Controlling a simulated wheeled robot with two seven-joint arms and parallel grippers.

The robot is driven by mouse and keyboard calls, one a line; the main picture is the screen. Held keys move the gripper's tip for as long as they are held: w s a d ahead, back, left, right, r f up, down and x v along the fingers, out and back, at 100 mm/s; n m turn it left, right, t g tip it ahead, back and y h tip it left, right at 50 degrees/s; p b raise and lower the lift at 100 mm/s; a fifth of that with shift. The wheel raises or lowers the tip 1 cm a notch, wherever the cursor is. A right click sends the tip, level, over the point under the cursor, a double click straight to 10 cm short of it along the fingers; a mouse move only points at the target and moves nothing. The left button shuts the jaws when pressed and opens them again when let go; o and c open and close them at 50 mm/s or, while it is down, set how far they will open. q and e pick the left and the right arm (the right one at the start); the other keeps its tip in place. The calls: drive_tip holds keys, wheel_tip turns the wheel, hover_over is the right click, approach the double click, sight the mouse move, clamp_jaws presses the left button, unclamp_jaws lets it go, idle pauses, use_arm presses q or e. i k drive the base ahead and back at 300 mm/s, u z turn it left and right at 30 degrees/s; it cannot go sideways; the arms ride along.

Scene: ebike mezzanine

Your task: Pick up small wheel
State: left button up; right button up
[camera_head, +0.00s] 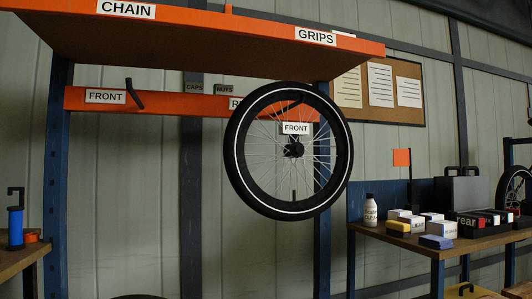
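A spoked wheel (294,149) with a black tyre, a thin white ring and a dark hub is in the middle of the head view. It appears to hang upright in front of the orange rack bar (180,101), by a dark hook (297,100) near its top. Part of another wheel (515,190) shows at the right edge, beyond the bench; I cannot tell which wheel is the smaller. Neither of my grippers is in view.
An orange shelf (200,30) overhangs the bar, which has an empty-looking hook (133,94) at left. A workbench (430,247) at right holds a bottle (370,210), several small boxes and a dark case (463,194). A blue tool (15,228) stands at far left.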

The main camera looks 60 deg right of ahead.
sight(267, 205)
drive_tip(key=z, duration=0.6)
drive_tip(key=i, duration=0.95)
drive_tip(key=z, duration=0.9)
